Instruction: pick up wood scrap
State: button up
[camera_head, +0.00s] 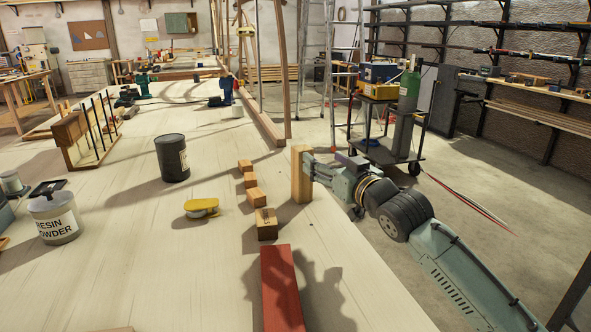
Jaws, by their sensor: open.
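An upright light wood block (300,176) stands near the right edge of the long pale workbench. Several small wood blocks lie in a row to its left, among them a nearer one with dark marks on its face (266,224), a middle one (254,197) and a far one (245,166). I cannot tell which piece is the wood scrap. My gripper (310,171) is open and reaches in from the right, level with the bench top. Its fingertips are at the right side of the upright block and partly hidden; I cannot tell whether they touch it.
A red board (281,288) lies in front of the block row. A yellow tool (202,208), a dark can (172,158) and a resin powder tub (54,213) are on the bench (150,270) to the left. A cart (385,135) stands beyond my arm.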

aim_at(302, 148)
jog(key=p+x, duration=0.1)
jog(key=x, duration=0.3)
jog(key=a+p+x, duration=0.1)
jog(key=p+x, duration=0.1)
jog(key=x, duration=0.3)
jog(key=shift+a, duration=0.1)
jog(key=shift+w, duration=0.25)
jog(key=shift+c, duration=0.2)
grip_shut()
dwell(0.3)
